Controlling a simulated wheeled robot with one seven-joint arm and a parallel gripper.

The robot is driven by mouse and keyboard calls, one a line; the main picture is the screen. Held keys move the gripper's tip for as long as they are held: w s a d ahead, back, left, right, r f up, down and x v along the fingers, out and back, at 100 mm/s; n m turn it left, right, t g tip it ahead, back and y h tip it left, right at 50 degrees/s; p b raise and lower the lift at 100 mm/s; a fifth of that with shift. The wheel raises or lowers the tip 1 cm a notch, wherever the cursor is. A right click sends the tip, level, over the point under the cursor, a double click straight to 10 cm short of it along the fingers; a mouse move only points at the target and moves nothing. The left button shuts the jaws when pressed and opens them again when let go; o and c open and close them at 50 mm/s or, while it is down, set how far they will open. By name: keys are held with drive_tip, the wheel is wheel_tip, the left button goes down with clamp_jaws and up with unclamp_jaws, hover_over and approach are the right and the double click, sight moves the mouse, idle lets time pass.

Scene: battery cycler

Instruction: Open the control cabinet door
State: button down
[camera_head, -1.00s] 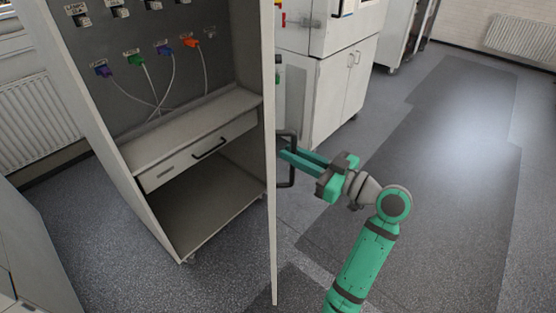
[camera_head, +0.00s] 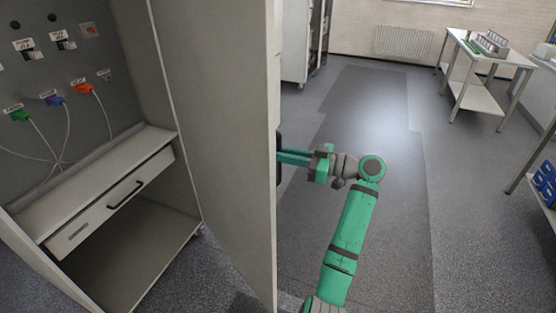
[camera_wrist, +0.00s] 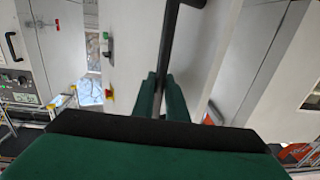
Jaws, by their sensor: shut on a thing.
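The control cabinet door (camera_head: 222,120) is a tall pale panel standing open, swung out from the cabinet (camera_head: 160,158). Its inner face shows in the head view. My gripper (camera_head: 282,157) is at the door's far side, shut on the dark door handle (camera_head: 279,145). In the wrist view the black handle bar (camera_wrist: 168,45) runs down between the two green fingers of my gripper (camera_wrist: 163,88). The outer door face (camera_wrist: 130,60) lies behind it. The fingertips are partly hidden by the door edge in the head view.
Inside the cabinet are colored plugs with cables (camera_head: 55,100), a shelf and a drawer (camera_head: 110,195). A white table (camera_head: 485,65) with a rack stands at the back right.

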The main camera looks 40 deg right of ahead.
drive_tip(key=shift+w+d, duration=0.1)
drive_tip(key=shift+d, duration=0.2)
